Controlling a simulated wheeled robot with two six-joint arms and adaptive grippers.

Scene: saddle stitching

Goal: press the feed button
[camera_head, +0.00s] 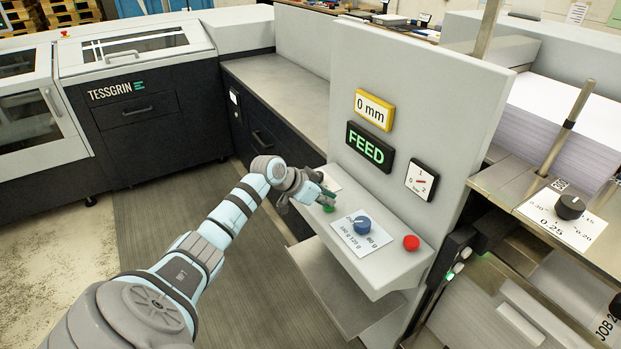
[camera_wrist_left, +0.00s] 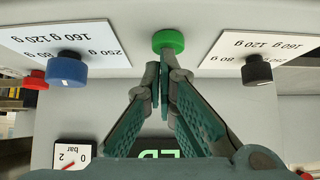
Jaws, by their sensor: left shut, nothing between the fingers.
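The green button (camera_head: 328,208) sits on the light grey control ledge (camera_head: 400,262), below the lit green FEED sign (camera_head: 369,147). My left gripper (camera_head: 326,196) is over the ledge right by the button. In the left wrist view the green button (camera_wrist_left: 168,41) shows just beyond my shut fingertips (camera_wrist_left: 159,72), with nothing between them. I cannot tell whether the fingertips touch it. In the head view the gripper partly covers the button and a white label behind it. My right gripper is not in view.
A blue knob (camera_head: 362,224) on a white card and a red button (camera_head: 411,243) stand to the right on the ledge. A black knob (camera_wrist_left: 256,70) is on the button's other side. The upright panel carries a yellow 0 mm display (camera_head: 374,109) and a gauge (camera_head: 421,180).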

